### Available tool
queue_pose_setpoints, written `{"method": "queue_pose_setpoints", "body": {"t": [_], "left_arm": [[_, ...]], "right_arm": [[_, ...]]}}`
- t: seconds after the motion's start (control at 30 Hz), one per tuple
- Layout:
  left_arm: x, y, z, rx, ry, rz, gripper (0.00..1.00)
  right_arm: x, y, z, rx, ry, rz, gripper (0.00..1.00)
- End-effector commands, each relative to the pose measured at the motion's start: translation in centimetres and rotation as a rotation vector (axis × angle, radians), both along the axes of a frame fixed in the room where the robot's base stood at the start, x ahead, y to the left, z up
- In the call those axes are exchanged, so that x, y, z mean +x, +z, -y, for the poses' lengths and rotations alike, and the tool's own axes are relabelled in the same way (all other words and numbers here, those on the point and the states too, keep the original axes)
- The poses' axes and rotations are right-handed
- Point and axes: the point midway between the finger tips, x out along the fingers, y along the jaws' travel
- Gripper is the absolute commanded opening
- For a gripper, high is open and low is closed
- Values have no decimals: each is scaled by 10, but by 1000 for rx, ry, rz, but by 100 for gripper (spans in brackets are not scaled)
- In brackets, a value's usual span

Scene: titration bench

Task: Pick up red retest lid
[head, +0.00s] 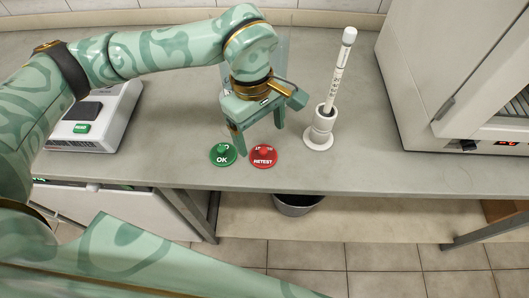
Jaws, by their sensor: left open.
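The red retest lid (264,157) is a round disc with a small knob and the word RETEST. It lies flat on the grey bench near the front edge. A green OK lid (222,155) lies just to its left. My left gripper (260,139) points down close to the two lids, its fingers apart and empty. One finger comes down between the lids, the other ends behind and to the right of the red lid. Whether a finger touches a lid I cannot tell. My right gripper is not in view.
A white stand (319,134) holding an upright, slightly tilted burette-like tube (338,72) is close on the right. A balance (100,117) stands at left, a white cabinet (440,60) at right. Bare bench (390,165) lies front right. A bin (298,204) sits below.

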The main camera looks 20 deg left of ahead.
Motion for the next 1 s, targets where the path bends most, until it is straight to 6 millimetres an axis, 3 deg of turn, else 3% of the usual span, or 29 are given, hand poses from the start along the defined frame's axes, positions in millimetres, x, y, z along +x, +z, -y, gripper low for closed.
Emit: {"method": "queue_pose_setpoints", "body": {"t": [0.1,0.4,0.67,0.83,0.87,1.0], "left_arm": [[-1,-9,1,0,0,-1,80],[-2,-54,4,-1,-1,-3,80],[-2,-56,4,-1,-1,2,80],[-2,-56,4,-1,-1,2,38],[-2,-56,4,-1,-1,1,34],[-2,-56,4,-1,-1,1,33]], "right_arm": [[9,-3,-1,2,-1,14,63],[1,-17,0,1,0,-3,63],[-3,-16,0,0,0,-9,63],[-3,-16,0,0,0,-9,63],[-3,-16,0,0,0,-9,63],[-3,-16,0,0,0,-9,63]]}}
